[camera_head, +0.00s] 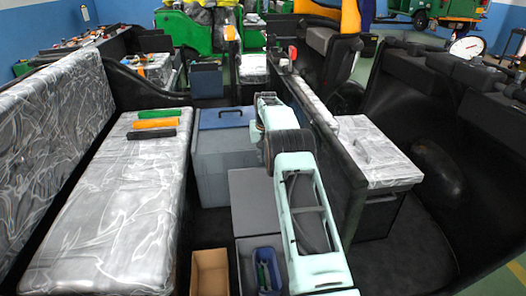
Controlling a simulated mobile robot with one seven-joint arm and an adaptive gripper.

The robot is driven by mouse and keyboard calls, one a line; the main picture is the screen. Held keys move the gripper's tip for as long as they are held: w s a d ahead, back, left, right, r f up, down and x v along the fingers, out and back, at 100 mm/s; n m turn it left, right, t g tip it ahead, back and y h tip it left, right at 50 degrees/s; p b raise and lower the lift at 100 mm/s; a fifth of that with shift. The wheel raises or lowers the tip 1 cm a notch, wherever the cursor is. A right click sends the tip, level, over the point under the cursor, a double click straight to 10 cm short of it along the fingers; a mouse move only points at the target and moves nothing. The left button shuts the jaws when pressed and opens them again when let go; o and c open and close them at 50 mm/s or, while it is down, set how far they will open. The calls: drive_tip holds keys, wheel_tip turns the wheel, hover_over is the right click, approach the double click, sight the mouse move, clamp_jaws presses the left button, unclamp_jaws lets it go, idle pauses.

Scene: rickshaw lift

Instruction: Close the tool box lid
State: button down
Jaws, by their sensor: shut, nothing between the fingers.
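A grey box (224,170) with a blue panel (222,118) at its top back edge stands left of centre. A dark handle shows on the blue panel. I cannot tell whether this panel is a raised lid or part of a flat top. In front of it is a dark grey panel (253,203), with a blue bin (277,254) holding small tools nearer me. Which of these is the tool box is not clear. My pale green arm rises from the lower right, and its far end is beside the blue panel's right edge. My gripper's fingers are hidden.
A marbled bench seat (135,215) with green, orange and black bars on it is at left. An open cardboard box (209,271) is at the front. A dark partition (335,165) and a marbled seat box with a handle (372,150) are at right.

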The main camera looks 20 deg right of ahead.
drive_tip(key=shift+s+a+f+b, duration=0.25)
drive_tip(key=shift+s+f, duration=0.2)
drive_tip(key=shift+s, duration=0.4)
drive_tip(key=shift+s+a+f+b, duration=0.1)
drive_tip(key=shift+s+f+b, duration=0.1)
drive_tip(key=shift+s+f, duration=0.45)
drive_tip(key=shift+s+r, duration=0.2)
drive_tip(key=shift+r, duration=0.05)
